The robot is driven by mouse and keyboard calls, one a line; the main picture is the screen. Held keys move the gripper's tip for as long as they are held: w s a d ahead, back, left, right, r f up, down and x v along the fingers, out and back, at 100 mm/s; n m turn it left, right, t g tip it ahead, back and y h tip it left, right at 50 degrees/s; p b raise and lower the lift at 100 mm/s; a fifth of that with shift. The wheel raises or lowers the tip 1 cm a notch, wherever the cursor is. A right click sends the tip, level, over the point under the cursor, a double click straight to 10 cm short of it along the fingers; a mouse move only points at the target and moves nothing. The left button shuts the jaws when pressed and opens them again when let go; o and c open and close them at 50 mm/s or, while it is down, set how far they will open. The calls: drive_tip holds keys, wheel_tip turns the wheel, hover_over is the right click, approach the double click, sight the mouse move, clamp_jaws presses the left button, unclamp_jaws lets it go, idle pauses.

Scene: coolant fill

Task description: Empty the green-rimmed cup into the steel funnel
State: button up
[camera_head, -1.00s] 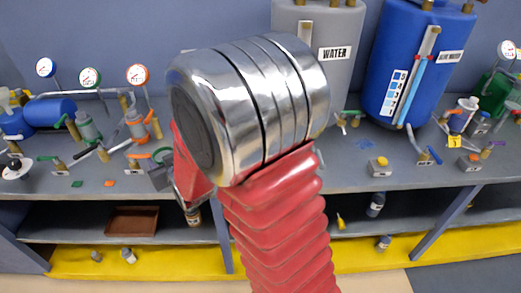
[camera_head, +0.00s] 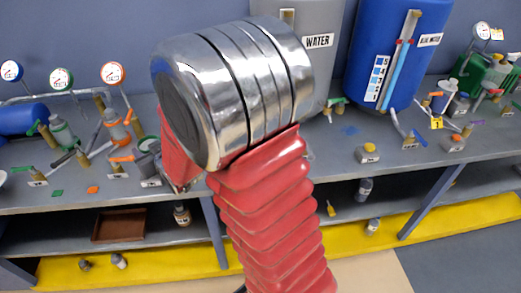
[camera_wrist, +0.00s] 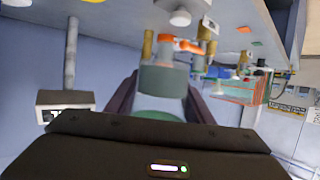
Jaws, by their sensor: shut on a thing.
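In the wrist view, a grey-green, see-through cup (camera_wrist: 162,80) with a green rim sits between the two dark fingers of my gripper (camera_wrist: 163,93), which are shut on it. The wrist housing covers the near part of the cup, and I cannot tell how full it is. In the head view, my red arm with its large steel joint fills the middle and hides the cup and the fingers. I cannot pick out the steel funnel in either view.
A grey bench (camera_head: 335,160) carries a grey WATER tank (camera_head: 318,70), a blue tank (camera_head: 365,50), several gauges and valves at left, and small bottles at right. A lower shelf holds a brown tray (camera_head: 118,226).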

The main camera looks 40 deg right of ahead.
drive_tip(key=w+d+r+n+y, duration=0.1)
drive_tip(key=w+d, duration=0.1)
drive_tip(key=d, duration=0.9)
drive_tip(key=w+d+r+n+y, duration=0.1)
drive_tip(key=w+d+r+y, duration=0.1)
drive_tip(key=d, duration=0.9)
drive_tip(key=s+d+f, duration=0.3)
drive_tip(key=s+d, duration=0.2)
drive_tip(key=d, duration=0.1)
drive_tip(key=s+d+f+n+y, duration=0.1)
drive_tip(key=s+d+f, duration=0.2)
drive_tip(key=s+d, duration=0.2)
drive_tip(key=s+d+f+n+g+y, duration=0.1)
drive_tip(key=s+d+f, duration=0.3)
drive_tip(key=d, duration=0.4)
drive_tip(key=shift+s+d+f, duration=0.1)
drive_tip(key=shift+s, duration=0.4)
drive_tip(key=shift+s+d+f, duration=0.15)
drive_tip(key=shift+s+f, duration=0.1)
drive_tip(key=shift+f, duration=0.05)
drive_tip(key=shift+s+r+n, duration=0.1)
drive_tip(key=shift+n, duration=0.2)
